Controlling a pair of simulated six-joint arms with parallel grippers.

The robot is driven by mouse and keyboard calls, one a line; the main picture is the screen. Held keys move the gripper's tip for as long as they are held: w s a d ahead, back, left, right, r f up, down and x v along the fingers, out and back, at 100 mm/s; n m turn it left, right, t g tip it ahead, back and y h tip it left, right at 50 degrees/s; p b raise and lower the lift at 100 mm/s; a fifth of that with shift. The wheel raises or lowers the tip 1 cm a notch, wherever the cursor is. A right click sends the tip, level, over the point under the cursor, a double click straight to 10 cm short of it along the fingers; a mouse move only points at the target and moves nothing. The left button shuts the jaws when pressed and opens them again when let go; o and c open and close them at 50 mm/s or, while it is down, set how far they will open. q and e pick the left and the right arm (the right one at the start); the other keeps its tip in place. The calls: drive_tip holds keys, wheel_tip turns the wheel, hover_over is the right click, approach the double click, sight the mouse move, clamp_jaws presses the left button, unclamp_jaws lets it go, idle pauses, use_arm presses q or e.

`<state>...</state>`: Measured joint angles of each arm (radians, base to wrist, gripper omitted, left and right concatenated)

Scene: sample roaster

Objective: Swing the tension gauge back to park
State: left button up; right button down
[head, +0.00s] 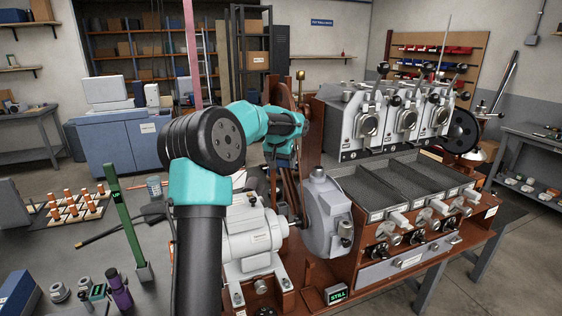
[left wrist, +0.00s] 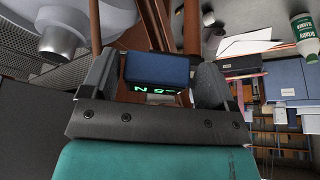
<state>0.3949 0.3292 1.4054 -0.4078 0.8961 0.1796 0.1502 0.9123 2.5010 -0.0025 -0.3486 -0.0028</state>
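The tension gauge (left wrist: 156,68) shows in the left wrist view as a dark blue box with a lit green readout, partly cut off by my gripper's body. My right gripper is in neither view.
A pale motor (head: 252,236) and a grey gear housing (head: 326,215) stand close below my left arm. The roaster (head: 385,120) with its trays is to the right. A green post (head: 124,222) rises from the bench at left.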

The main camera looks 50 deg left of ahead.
use_arm(q)
drive_tip(key=c, duration=1)
